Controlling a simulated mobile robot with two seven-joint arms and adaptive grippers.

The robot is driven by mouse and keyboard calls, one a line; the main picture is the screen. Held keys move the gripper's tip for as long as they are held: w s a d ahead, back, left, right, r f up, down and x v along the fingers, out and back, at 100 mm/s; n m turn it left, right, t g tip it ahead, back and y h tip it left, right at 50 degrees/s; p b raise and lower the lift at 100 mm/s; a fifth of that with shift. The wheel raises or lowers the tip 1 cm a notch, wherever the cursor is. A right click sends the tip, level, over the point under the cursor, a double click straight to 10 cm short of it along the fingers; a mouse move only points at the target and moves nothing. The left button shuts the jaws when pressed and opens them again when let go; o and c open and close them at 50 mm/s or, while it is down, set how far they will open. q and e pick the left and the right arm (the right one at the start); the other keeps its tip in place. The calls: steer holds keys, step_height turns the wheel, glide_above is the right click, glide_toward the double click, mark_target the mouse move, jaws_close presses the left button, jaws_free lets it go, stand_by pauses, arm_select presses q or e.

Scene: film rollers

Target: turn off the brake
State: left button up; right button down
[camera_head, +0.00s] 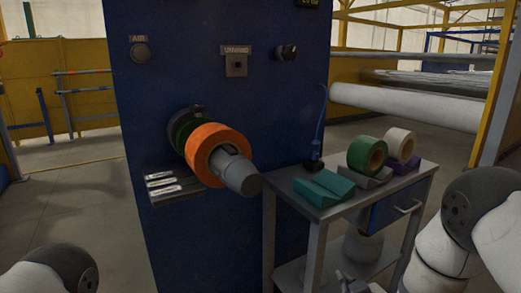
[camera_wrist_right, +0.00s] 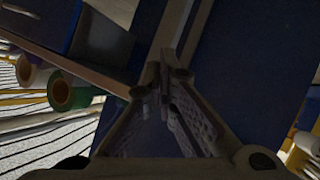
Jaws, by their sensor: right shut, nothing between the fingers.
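The blue machine panel (camera_head: 220,100) stands in the middle of the head view. It carries a round knob (camera_head: 140,53) under an "AIR" label, a small square switch (camera_head: 236,65) under a label that is hard to read, and a dark knob (camera_head: 287,51) to its right. I cannot tell which of these is the brake. My right gripper (camera_head: 350,283) is at the bottom edge, low in front of the cart and well below the controls. In the right wrist view its fingers (camera_wrist_right: 166,90) are shut and empty. My left gripper is out of view.
An orange roll (camera_head: 216,141) sits on a grey spindle (camera_head: 240,175) jutting from the panel. A cart (camera_head: 322,206) at right holds a teal block (camera_head: 323,188), a green roll (camera_head: 360,150) and a white roll (camera_head: 402,138). Large white rollers (camera_head: 410,103) lie behind.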

steer(key=s+f+m+g, duration=0.2)
steer(key=s+f+g, duration=0.3)
steer(key=s+f, duration=0.6)
steer(key=s+d+m+g+p, duration=0.1)
steer(key=s+g, duration=0.9)
steer(key=s, duration=2.7)
steer(key=shift+s+d+m+g, duration=0.35)
steer(key=shift+d+m+g, duration=0.05)
steer(key=shift+m, duration=0.8)
